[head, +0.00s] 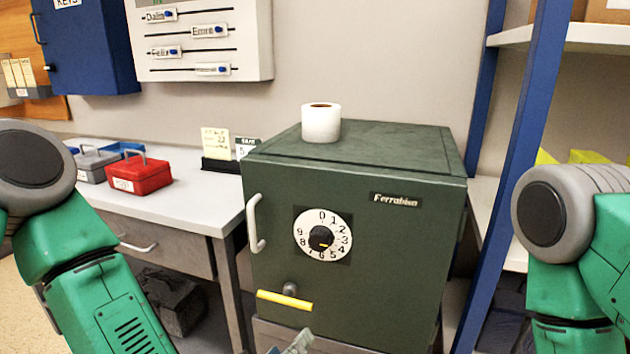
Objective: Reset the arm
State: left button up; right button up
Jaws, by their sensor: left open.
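My left arm (100,290) comes in from the left, green with a grey joint, bent downward. Only the tip of my left gripper (290,344) shows at the bottom edge, below the front of the safe; it is open, and nothing is seen in it. My right arm (580,250) hangs at the right edge; its gripper is out of the picture. The dark green safe (385,260) stands ahead with its door closed. It has a white numbered dial (323,234), a pale handle (255,223) and a yellow lever (285,300) lying nearly level.
A paper roll (321,123) stands on the safe. The desk (190,200) at left bears a red cash box (140,175), a grey one (96,165) and a card holder (220,164). A blue-framed shelf (525,130) stands close at right. A blue key cabinet (85,50) hangs at left.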

pick_arm(q)
jog(key=s+a+f+m+g+y, duration=0.1)
jog(key=s+a+f+g, duration=0.1)
jog(key=s+a+f, duration=0.3)
jog(key=s+f+m+g, duration=0.2)
jog(key=f+g, duration=0.1)
jog(key=f, duration=0.3)
jog(key=s+a+f+m+g+y, duration=0.1)
jog(key=s+a+f+g+y, duration=0.1)
jog(key=s+a, duration=0.6)
jog(key=s+a+f+m+g+y, duration=0.1)
jog(key=s+a+f+g+y, duration=0.2)
jog(key=s+a+f+g, duration=0.2)
jog(key=s+a+f, duration=0.2)
jog(key=s+a, duration=0.2)
jog(key=a, duration=0.1)
jog(key=shift+a+g, duration=0.2)
jog(key=shift+g, duration=0.1)
jog(key=shift+w, duration=0.1)
